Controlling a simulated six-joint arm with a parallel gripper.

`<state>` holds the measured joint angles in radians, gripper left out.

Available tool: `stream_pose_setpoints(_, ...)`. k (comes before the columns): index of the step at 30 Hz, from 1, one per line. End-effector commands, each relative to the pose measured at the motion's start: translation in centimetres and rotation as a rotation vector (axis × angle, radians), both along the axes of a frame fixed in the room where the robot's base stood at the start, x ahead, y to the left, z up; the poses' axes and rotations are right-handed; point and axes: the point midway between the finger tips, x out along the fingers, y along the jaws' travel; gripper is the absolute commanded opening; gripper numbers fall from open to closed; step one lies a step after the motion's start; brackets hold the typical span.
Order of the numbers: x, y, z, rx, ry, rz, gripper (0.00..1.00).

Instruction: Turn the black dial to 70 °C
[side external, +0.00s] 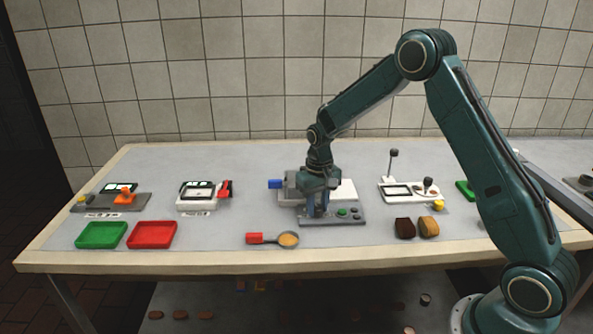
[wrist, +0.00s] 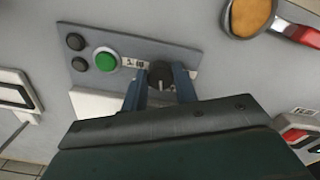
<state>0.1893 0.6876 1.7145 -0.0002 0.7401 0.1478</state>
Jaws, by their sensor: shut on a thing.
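The black dial (wrist: 160,75) sits on a grey control panel (wrist: 200,55) in the wrist view, with a light pointer mark on it. My gripper (wrist: 160,88) points down at the panel, and its two blue-grey fingers are closed on the dial from both sides. A small label with dark marks is beside the dial, too small to read. In the side external view my gripper (side external: 318,212) is low over the front left of the grey machine (side external: 336,221), and the dial is hidden behind the fingers.
A green button (wrist: 106,60) and two dark buttons are beside the dial. A red-handled ladle (side external: 288,240) lies in front of the machine. Green (side external: 101,235) and red (side external: 152,235) trays are at left. Two brown pieces (side external: 428,227) lie at right.

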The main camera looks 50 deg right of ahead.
Motion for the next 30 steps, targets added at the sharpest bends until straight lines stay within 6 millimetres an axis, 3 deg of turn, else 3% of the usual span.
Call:
stream_pose_setpoints(18, 0.21, 0.11, 0.12, 0.000, -0.004, -0.566, 0.06)
stream_pose_setpoints(30, 0.26, 0.11, 0.14, 0.000, -0.004, -0.758, 0.06)
